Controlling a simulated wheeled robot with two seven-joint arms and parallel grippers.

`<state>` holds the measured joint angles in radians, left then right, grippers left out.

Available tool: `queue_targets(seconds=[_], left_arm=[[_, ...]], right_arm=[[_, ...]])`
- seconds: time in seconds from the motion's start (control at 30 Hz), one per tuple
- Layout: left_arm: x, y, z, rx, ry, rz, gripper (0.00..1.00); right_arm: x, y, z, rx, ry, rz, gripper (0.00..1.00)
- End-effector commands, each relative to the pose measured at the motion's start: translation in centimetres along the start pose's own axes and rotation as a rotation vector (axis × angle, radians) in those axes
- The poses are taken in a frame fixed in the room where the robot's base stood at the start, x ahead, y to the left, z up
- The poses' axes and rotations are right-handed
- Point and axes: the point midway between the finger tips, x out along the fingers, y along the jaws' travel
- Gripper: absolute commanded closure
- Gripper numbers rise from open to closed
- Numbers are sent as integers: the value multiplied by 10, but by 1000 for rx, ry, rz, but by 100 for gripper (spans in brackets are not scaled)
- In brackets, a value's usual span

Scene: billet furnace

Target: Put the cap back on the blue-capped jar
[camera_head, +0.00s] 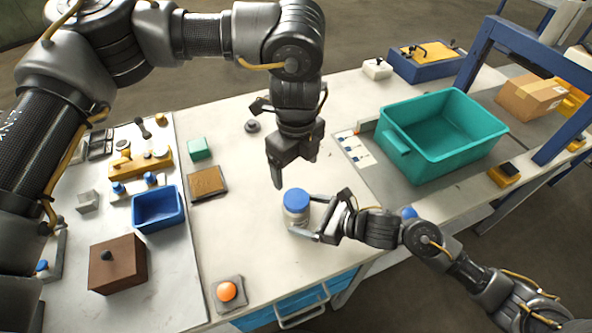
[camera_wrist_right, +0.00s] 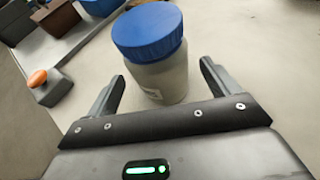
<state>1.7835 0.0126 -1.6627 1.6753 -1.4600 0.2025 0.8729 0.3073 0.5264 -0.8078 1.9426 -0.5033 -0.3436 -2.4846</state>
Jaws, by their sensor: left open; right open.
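The jar (camera_head: 296,214) stands upright on the white table with its blue cap (camera_head: 296,198) sitting on its top. In the right wrist view the jar (camera_wrist_right: 164,82) and the cap (camera_wrist_right: 147,31) show large, and the cap looks level on the jar. My right gripper (camera_head: 305,218) is open at the jar's right side, its fingers on either side of the jar's body; I cannot tell whether they touch it. My left gripper (camera_head: 277,180) is open and empty, pointing down above and just behind the jar, apart from the cap.
A teal bin (camera_head: 440,135) stands at the right. A blue bin (camera_head: 158,209), a brown box (camera_head: 118,263) and yellow tools are at the left. An orange button (camera_head: 227,291) is near the front edge. A brown pad (camera_head: 207,184) lies left of the jar, with clear table between.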

Motion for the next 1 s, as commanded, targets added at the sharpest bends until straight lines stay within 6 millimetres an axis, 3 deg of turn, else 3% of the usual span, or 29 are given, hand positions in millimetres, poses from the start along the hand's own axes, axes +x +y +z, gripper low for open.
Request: queue_targets(seconds=[0.2, 0.4, 1.0], left_arm=[[16, 0, 0, 0, 0, 0, 18], [22, 0, 0, 0, 0, 0, 18], [22, 0, 0, 0, 0, 0, 18]], right_arm=[[-42, -1, -4, -3, 2, -2, 12], [-65, 0, -1, -1, 0, -1, 12], [-71, 0, 0, 1, 0, -1, 12]])
